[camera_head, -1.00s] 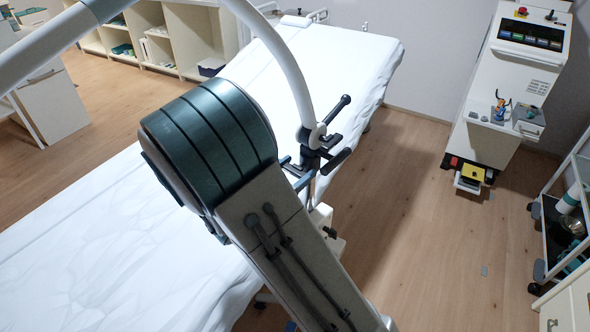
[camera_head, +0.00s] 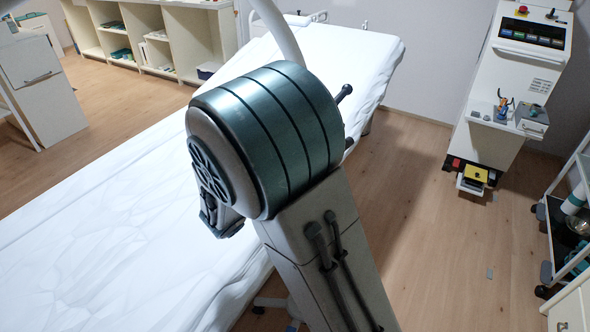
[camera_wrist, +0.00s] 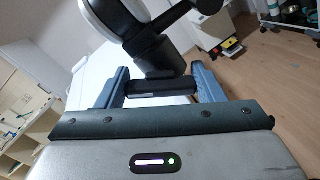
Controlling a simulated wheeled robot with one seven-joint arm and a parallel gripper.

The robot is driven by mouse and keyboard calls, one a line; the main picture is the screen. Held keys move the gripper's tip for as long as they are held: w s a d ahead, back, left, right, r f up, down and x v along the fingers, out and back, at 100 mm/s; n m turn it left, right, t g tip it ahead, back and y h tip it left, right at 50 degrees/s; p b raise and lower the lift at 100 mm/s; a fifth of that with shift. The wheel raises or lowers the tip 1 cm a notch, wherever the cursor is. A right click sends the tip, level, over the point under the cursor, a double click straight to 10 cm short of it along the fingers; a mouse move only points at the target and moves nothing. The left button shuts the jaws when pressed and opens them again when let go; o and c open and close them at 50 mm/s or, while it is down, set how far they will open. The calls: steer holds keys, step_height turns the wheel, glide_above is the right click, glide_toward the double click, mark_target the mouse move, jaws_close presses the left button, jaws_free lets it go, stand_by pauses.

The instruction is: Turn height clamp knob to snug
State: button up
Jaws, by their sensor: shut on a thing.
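In the wrist view my gripper (camera_wrist: 158,74) has its two blue-grey fingers on either end of a short dark bar (camera_wrist: 160,87), which looks like the grip of the height clamp knob. A black clamp body and a white tube end (camera_wrist: 148,45) sit just beyond it. A black handle (camera_wrist: 182,12) sticks out to the upper right. In the head view my arm's green-banded joint hides the gripper and most of the clamp. Only a black handle tip (camera_head: 344,91) and part of the curved white tube (camera_head: 276,28) show. How tight the knob is cannot be seen.
The white-covered couch (camera_head: 90,235) lies along the left and middle. A control cabinet (camera_head: 510,100) stands at the back right and a trolley (camera_head: 560,240) at the right edge. Open shelves (camera_head: 150,40) are at the back left.

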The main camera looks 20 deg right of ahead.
steer(key=shift+f+m+b, duration=0.15)
steer(key=shift+m+b, duration=1)
steer(key=shift+m, duration=0.05)
steer(key=o, duration=1)
steer(key=shift+s, duration=0.1)
steer(key=v, duration=1.3)
steer(key=shift+s+a, duration=0.2)
steer(key=shift+a, duration=0.15)
steer(key=shift+d+r+m, duration=0.1)
steer(key=shift+r+m, duration=0.1)
steer(key=shift+m, duration=0.1)
